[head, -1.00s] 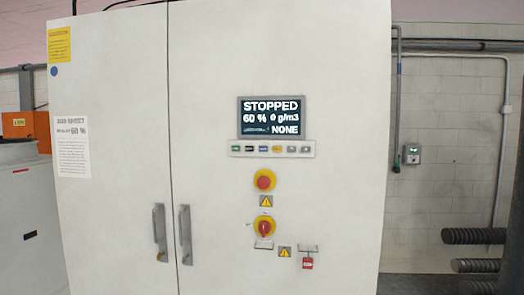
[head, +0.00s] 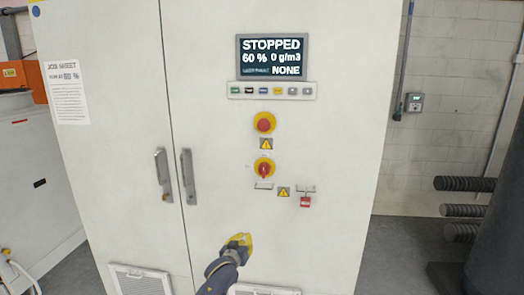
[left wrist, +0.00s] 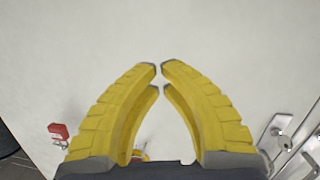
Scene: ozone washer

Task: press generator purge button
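The generator cabinet (head: 225,150) is tall and white, with a strip of small buttons (head: 271,90) under its display (head: 271,57). The strip has green, black, blue, yellow and grey buttons; their labels are too small to read, so I cannot tell which is purge. The display reads STOPPED, 60 %, 0 g/m3, NONE. My left gripper (head: 243,239) is low in front of the right door, well below the strip. In the left wrist view its yellow fingers (left wrist: 159,65) have tips almost together, with nothing between them, facing the blank door. My right gripper is not in view.
Below the strip are a red emergency stop (head: 264,123), a red rotary switch (head: 264,169) and a red padlock (head: 305,201). Door handles (head: 187,176) project left of them. The space before the strip is clear.

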